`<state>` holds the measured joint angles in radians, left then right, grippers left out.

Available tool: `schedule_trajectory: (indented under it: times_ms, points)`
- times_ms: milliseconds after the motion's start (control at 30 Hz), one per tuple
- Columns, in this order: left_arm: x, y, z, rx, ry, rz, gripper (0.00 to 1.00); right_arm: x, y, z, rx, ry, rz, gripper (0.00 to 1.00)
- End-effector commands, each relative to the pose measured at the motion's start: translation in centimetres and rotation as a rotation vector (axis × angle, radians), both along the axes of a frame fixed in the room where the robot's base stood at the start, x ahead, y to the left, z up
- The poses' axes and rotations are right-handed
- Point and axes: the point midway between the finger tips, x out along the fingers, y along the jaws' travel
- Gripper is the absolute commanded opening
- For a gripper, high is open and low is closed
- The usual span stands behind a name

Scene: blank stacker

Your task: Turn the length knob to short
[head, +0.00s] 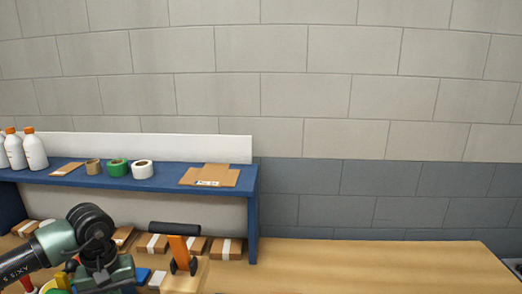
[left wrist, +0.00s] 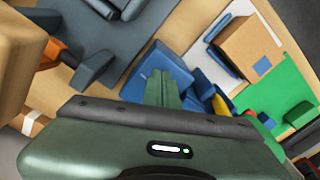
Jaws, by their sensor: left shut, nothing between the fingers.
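I cannot make out a length knob for certain in either view. In the left wrist view, my left gripper (left wrist: 162,88) is shut and empty, its fingertips in front of a blue part (left wrist: 158,62). I cannot tell whether they touch it. The fingers hide some of what lies beyond. In the head view my left arm comes in at the lower left, and its fingertips are not clear there. My right gripper is not in view.
A blue shelf (head: 217,174) holds white bottles, tape rolls and flat cardboard. Below it several banded brown boxes stand on the wooden bench (head: 370,265). An orange upright (head: 179,250) with a black bar is right of my left arm. The bench's right part is clear.

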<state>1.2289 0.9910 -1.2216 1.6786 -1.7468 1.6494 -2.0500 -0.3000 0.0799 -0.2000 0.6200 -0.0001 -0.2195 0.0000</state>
Motion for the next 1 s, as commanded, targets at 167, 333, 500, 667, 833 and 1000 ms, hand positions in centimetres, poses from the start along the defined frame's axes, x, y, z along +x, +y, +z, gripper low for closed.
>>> schedule_trajectory:
  times_ms: [167,333,500,667,833,1000]
  points:
    - [0.5,-0.1,0.1,0.002,-0.011,0.005,0.00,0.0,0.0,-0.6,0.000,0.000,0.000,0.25]
    - [0.7,-0.2,0.3,0.003,-0.011,0.006,0.00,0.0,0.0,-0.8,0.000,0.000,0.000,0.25]
    - [0.5,-0.4,0.2,0.003,-0.012,0.006,0.00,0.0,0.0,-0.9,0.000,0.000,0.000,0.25]
    - [0.1,-0.8,0.2,0.002,-0.010,0.004,0.00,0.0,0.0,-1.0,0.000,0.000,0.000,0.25]
    - [0.0,-0.9,1.0,0.001,-0.007,0.003,0.00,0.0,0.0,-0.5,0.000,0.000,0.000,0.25]
    - [0.0,-0.9,3.0,0.001,-0.004,0.002,0.00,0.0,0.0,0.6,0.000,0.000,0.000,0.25]
